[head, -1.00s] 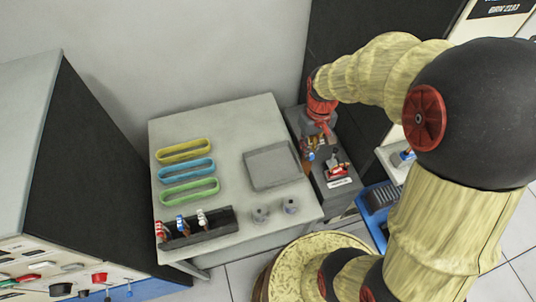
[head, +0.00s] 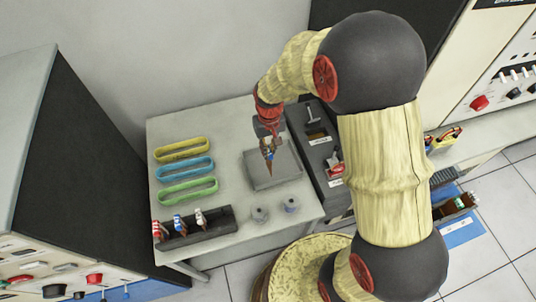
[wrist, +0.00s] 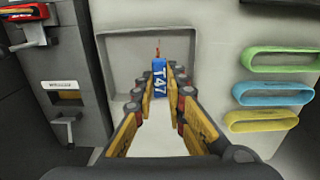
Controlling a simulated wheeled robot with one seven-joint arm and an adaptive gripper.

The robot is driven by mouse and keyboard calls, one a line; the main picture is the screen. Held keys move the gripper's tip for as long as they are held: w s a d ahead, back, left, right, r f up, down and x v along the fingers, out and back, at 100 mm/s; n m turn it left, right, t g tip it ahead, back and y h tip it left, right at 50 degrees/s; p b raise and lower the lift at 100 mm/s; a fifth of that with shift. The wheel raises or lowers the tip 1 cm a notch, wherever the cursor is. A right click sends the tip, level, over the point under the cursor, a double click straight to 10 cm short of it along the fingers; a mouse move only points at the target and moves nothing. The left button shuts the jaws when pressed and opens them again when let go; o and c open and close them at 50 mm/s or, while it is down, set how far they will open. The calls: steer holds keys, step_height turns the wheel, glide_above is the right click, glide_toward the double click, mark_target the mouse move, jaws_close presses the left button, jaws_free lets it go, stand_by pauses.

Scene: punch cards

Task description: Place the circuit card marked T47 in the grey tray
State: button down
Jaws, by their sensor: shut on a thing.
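The circuit card marked T47 (wrist: 159,82) is between the fingers of my gripper (wrist: 160,100) in the wrist view, with its blue face and white lettering showing. In the head view the card (head: 268,150) hangs below my gripper (head: 269,139), which is shut on it. The grey tray (head: 288,180) lies on the light table, under and just around the card in the picture. Its rim also shows in the wrist view (wrist: 146,33). The card appears above the tray; I cannot tell whether it touches the floor of the tray.
Yellow (head: 182,150), blue (head: 185,168) and green (head: 188,190) oval rings lie left of the tray. A dark rack (head: 205,236) with several cards stands at the table's front left. A dark machine (head: 318,150) adjoins the right side.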

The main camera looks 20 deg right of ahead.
steer(key=shift+w+a+f+b, duration=0.15)
steer(key=shift+f+b, duration=0.15)
steer(key=shift+f, duration=1.55)
steer(key=c, duration=1.9)
jaws_free()
steer(key=shift+o, duration=0.4)
